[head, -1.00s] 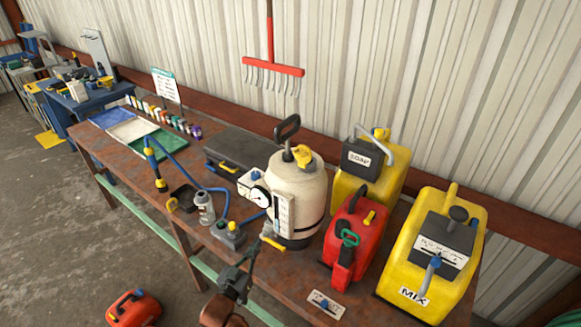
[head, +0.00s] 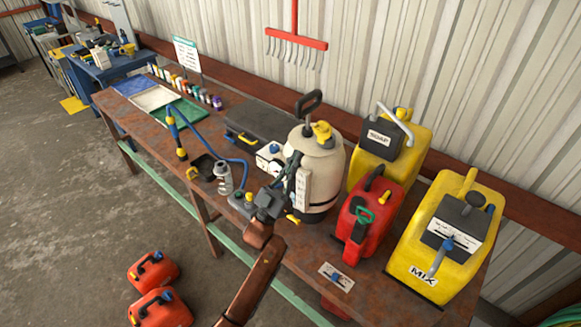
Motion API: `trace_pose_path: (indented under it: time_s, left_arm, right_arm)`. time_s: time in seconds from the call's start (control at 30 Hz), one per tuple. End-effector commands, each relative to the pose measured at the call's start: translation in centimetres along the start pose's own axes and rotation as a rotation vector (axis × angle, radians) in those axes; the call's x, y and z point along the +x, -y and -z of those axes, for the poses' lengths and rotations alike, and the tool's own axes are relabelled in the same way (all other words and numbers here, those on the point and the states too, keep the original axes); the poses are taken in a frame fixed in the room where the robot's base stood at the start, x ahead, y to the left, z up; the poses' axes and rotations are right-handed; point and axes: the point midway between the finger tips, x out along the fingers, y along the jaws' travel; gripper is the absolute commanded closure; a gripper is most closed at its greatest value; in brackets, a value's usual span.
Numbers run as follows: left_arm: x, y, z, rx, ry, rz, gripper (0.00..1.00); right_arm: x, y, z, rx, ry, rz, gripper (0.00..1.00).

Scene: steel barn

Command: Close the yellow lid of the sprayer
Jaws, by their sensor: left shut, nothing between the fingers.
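The sprayer is a cream-white tank (head: 320,170) with a black pump handle (head: 308,103), standing on the rusty bench. Its yellow lid (head: 322,131) is at the top of the tank, beside the pump handle, and looks tilted up; its exact angle is too small to tell. My left gripper (head: 288,168) is shut and empty. It is in front of the tank's left side, below the lid and apart from it, and partly covers the gauge area. Whether it touches the tank cannot be told. My right gripper is not in view.
Right of the sprayer stand a red can (head: 368,215), a yellow soap can (head: 378,165) and a yellow mix can (head: 445,245). A dark case (head: 265,125) is behind.

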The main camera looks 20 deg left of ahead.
Motion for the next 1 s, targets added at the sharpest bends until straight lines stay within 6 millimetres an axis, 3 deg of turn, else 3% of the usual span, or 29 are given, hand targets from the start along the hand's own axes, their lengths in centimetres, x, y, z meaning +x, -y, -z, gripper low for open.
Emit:
trace_pose_path:
  time_s: [0.03,0.2,0.4,1.0]
  left_arm:
    - [1.4,0.0,0.2,0.0,-0.002,0.0,1.0]
    - [4.6,0.0,0.1,0.0,0.0,0.001,1.0]
    - [6.2,0.1,-2.2,0.0,0.002,0.002,1.0]
    - [6.8,0.1,-2.9,0.0,0.007,0.002,1.0]
  right_arm:
    - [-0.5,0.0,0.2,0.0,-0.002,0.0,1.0]
    - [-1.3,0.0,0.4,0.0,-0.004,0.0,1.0]
    - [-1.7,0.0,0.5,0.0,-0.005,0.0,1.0]
    - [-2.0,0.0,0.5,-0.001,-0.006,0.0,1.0]
